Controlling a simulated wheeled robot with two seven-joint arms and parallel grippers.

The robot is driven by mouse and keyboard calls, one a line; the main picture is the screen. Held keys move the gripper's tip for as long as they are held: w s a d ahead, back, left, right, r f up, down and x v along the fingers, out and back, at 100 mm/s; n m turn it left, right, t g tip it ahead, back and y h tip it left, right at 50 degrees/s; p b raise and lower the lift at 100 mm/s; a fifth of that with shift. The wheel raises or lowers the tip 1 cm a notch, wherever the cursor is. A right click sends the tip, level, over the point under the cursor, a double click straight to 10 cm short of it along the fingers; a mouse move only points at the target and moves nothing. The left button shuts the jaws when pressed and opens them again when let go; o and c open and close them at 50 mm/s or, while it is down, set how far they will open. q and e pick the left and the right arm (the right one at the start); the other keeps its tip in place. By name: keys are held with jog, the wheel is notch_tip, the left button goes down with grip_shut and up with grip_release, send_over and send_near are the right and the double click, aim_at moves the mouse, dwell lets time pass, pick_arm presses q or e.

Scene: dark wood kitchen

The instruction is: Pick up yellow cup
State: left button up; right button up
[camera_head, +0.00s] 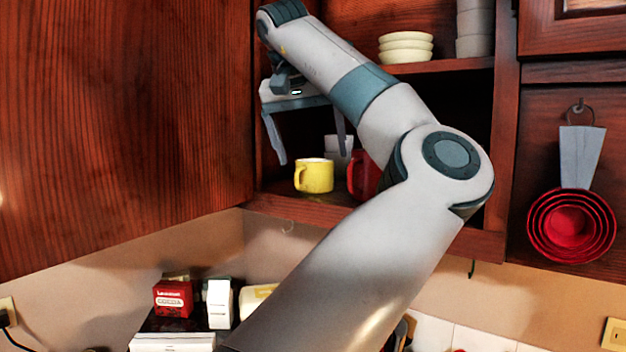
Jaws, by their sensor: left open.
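The yellow cup (316,176) stands upright on the lower shelf of the open wall cabinet, its handle to the left. My left gripper (311,150) is open, with its two fingers pointing down, above and around the cup's position in the picture. One finger shows left of the cup and one to its upper right. I cannot tell how far in front of the cup the fingers are. Nothing is between the fingers that I can see held. My right gripper is not in view.
A red mug (361,174) stands close right of the yellow cup, partly hidden by my arm. White cups (338,150) stand behind. Stacked bowls (405,47) sit on the upper shelf. The cabinet door (120,120) fills the left. Boxes (173,298) stand on the counter below.

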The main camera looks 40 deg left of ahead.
aim_at(312, 190)
pick_arm(q)
jog(key=shift+p+x, duration=0.95)
jog(key=shift+p, duration=0.2)
jog(key=shift+w+a+f+p, duration=0.2)
jog(key=shift+a+f+p, duration=0.05)
jog(key=shift+f+p, duration=0.15)
jog(key=shift+w+a+f+p, duration=0.25)
jog(key=shift+f, duration=0.15)
jog(key=shift+w+a+f, duration=0.15)
jog(key=shift+w+f, duration=0.15)
jog(key=shift+f, duration=0.3)
jog(key=shift+s, duration=0.1)
jog(key=c, duration=1.2)
